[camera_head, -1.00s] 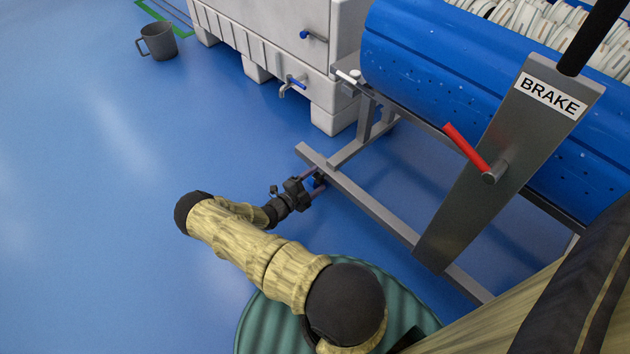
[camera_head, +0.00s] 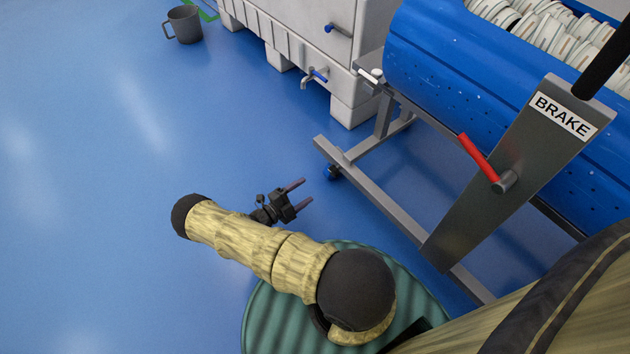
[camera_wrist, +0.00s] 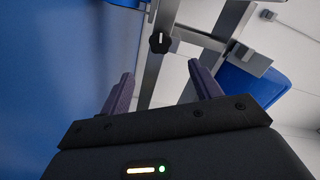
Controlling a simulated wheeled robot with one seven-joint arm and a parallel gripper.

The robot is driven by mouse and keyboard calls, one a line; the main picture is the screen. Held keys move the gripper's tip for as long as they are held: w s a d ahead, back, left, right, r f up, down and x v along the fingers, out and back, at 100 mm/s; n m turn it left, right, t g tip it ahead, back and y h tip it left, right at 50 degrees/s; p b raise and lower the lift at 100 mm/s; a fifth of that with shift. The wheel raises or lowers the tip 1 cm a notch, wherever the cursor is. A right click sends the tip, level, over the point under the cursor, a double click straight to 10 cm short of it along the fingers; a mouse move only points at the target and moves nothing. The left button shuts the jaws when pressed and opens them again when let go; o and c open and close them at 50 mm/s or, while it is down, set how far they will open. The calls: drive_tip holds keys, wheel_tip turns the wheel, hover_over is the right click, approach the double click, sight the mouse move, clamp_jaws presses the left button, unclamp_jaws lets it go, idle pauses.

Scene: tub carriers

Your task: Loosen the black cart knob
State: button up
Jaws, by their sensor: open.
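The black cart knob (camera_wrist: 161,42) shows in the wrist view as a lobed disc with a short white line, on the grey frame of the cart. My gripper (camera_head: 304,192) is open and empty, with its two fingers pointing at the low end of the cart frame. In the wrist view the fingers of my gripper (camera_wrist: 162,70) stand apart, with the knob beyond them and roughly centred; it is not between them.
The grey cart frame (camera_head: 385,204) carries a blue perforated tub (camera_head: 440,75). A BRAKE plate (camera_head: 510,160) with a red lever (camera_head: 478,157) stands on its near side. A white tank (camera_head: 352,75) with a tap and a grey bucket (camera_head: 184,26) are behind. Blue floor at left is clear.

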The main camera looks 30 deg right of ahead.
drive_tip(key=a, duration=0.5)
drive_tip(key=shift+s+p, duration=0.2)
drive_tip(key=shift+p, duration=0.2)
drive_tip(key=s+a+r+n+y+p, duration=0.3)
drive_tip(key=r+n+y, duration=0.3)
drive_tip(key=r, duration=1.1)
drive_tip(key=s+a+r+n+y+p, duration=0.3)
drive_tip(key=r+n+y+p, duration=0.3)
drive_tip(key=r+n, duration=0.7)
drive_tip(key=s+a+r+n+t+y+p, duration=0.1)
drive_tip(key=s+a+r+n+y+p, duration=0.3)
drive_tip(key=r+n, duration=0.6)
wheel_tip(320, 180, up, 12)
drive_tip(key=shift+s+y, duration=0.6)
drive_tip(key=shift+y, duration=0.4)
drive_tip(key=shift+c, duration=0.2)
